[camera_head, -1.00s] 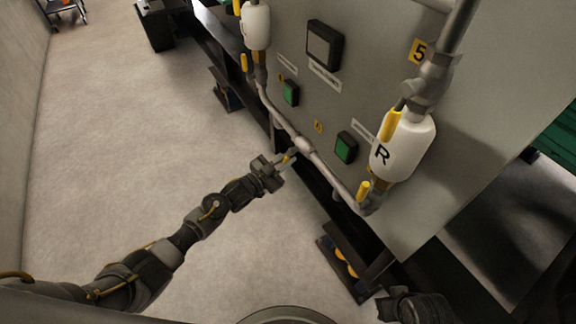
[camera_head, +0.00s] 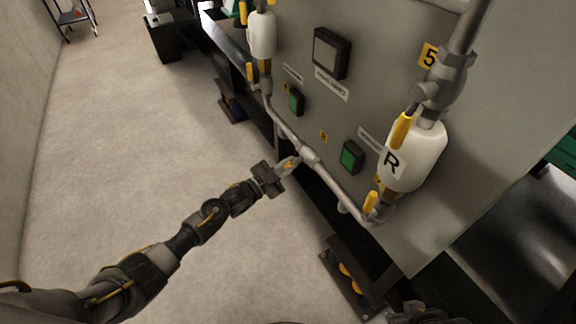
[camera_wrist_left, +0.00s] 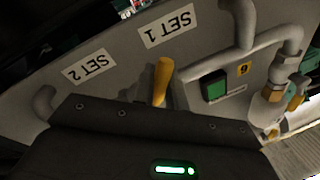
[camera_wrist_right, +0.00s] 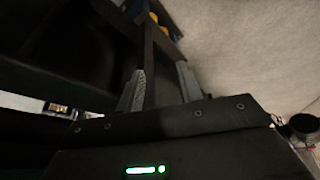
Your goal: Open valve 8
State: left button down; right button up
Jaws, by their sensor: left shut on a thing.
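My left gripper (camera_head: 289,164) is at the middle of the low grey pipe (camera_head: 333,180) on the cabinet front. It is shut on a yellow valve handle (camera_wrist_left: 162,82), which stands up between its fingers in the left wrist view. The gripper hides the lower part of the handle. A small yellow tag (camera_head: 323,136) sits on the panel just above this part of the pipe; its number is too small to read surely. My right gripper (camera_wrist_right: 160,88) has its fingers apart with nothing seen between them, pointing at a dark frame and the floor.
The cabinet also carries a white cylinder marked R (camera_head: 414,158), a second white cylinder (camera_head: 262,35), other yellow handles (camera_head: 371,201), green buttons (camera_head: 352,156) and tag 5 (camera_head: 429,56). A dark base rail with feet (camera_head: 345,278) runs below. Floor (camera_head: 120,140) at left is clear.

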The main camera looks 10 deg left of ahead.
aim_at(286, 167)
pick_arm(q)
jog(key=c, duration=1.5)
grip_release()
jog(key=shift+a, duration=0.1)
